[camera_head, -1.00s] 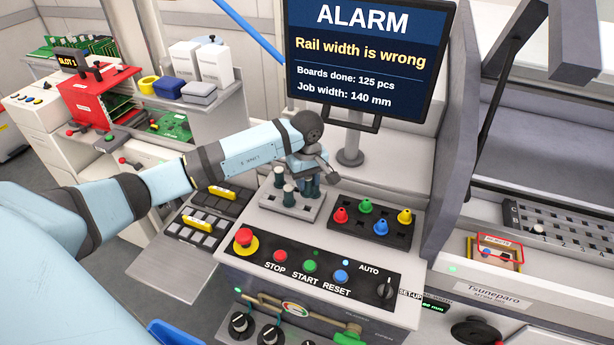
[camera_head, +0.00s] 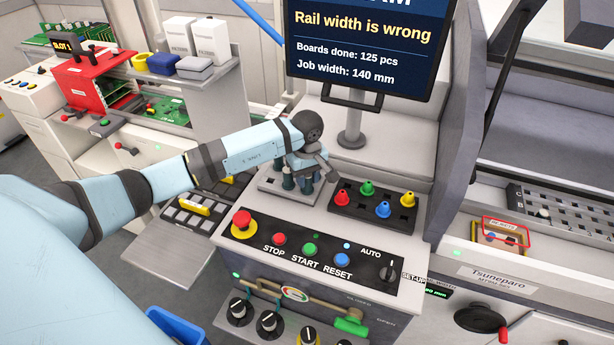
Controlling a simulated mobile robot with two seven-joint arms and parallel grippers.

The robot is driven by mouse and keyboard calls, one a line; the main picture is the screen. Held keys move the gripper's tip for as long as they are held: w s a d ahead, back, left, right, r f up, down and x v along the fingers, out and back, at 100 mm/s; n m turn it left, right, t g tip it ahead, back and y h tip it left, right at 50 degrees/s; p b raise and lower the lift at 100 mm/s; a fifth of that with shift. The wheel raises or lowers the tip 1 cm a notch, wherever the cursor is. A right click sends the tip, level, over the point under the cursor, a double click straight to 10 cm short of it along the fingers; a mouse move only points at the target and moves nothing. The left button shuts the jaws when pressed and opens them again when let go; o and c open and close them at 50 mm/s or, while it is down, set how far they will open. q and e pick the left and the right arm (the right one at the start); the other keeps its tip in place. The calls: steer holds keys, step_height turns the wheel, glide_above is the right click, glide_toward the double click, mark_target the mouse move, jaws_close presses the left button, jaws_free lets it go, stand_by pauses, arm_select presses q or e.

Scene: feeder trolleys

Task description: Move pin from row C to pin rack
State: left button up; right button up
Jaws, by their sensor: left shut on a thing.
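The pin rack (camera_head: 268,194), a light grey block, sits on the console top and bears dark teal pins (camera_head: 288,181). My left gripper (camera_head: 308,181) is over the rack's back right part, pointing down and shut on a dark pin. The gripper and neighbouring pins partly hide this pin, so I cannot tell whether its lower end is in a hole. At the right, a grey hole plate (camera_head: 570,211) marked with row letters, C among them, lies in the machine. A small whitish pin (camera_head: 543,212) stands near its left end. My right gripper is not in view.
A dark tray (camera_head: 372,217) with coloured cones is just right of the rack. The monitor (camera_head: 360,45) stands behind, reading "Rail width is wrong". The button panel (camera_head: 310,262) is in front. A red-framed box (camera_head: 503,237) sits below the hole plate.

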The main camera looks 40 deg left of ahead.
arm_select(q)
steer(key=o, duration=1.3)
steer(key=shift+r, duration=0.1)
steer(key=shift+r+p, duration=1.75)
steer(key=shift+r, duration=2.2)
